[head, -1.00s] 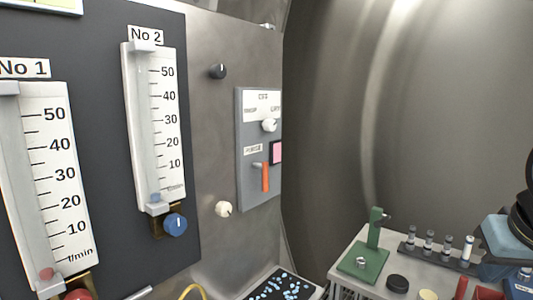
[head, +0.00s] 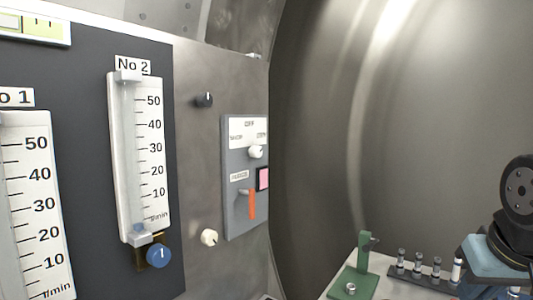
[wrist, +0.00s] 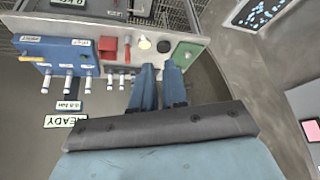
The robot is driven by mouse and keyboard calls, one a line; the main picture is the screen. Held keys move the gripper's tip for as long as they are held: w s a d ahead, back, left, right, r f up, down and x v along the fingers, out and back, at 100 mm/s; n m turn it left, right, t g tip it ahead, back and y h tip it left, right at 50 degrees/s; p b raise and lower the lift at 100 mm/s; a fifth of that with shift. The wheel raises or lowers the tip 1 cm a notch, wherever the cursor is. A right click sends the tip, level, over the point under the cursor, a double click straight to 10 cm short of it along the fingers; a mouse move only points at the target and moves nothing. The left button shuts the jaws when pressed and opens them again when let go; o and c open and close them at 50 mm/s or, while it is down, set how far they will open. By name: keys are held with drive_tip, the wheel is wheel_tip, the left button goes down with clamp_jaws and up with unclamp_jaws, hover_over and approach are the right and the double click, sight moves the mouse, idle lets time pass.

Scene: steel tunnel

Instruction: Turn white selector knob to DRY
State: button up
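A white selector knob (head: 255,151) sits on the upper part of a grey panel (head: 231,216) on the steel wall in the head view. Small labels stand above it to the left and right; their print and the knob's pointing are too small to read surely. A second white knob (head: 209,237) is on the bare wall, lower left of the panel. The head view shows only part of my arm at right.
An orange handle (head: 252,204) and pink square (head: 263,179) are below the knob. A black knob (head: 204,100) is upper left. Flowmeters with a blue knob (head: 158,255) stand left. A green stand (head: 364,252) and several vials are on the bench. Space before the curved wall is clear.

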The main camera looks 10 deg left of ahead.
drive_tip(key=o, duration=0.9)
drive_tip(key=w+a+r+n+y, duration=0.2)
drive_tip(key=w+a+r, duration=0.1)
drive_tip(key=w+a, duration=0.1)
drive_tip(key=w+a+r+n+y, duration=0.2)
drive_tip(key=w+a+r, duration=0.1)
drive_tip(key=a, duration=0.4)
drive_tip(key=w+a+r+n+y, duration=0.2)
drive_tip(key=w+a+r+n, duration=0.1)
drive_tip(key=w+a+r, duration=0.1)
drive_tip(key=shift+w+a+r, duration=0.3)
drive_tip(key=shift+a+r, duration=0.4)
drive_tip(key=shift+a, duration=0.2)
drive_tip(key=shift+c, duration=0.2)
drive_tip(key=n+y, duration=0.5)
drive_tip(key=y, duration=0.1)
approach(260, 151)
drive_tip(key=v, duration=0.5)
drive_tip(key=shift+g, duration=0.3)
drive_tip(key=x, duration=1.4)
drive_tip(key=shift+w+r, duration=0.15)
drive_tip(key=shift+w, duration=0.1)
drive_tip(key=c, duration=1)
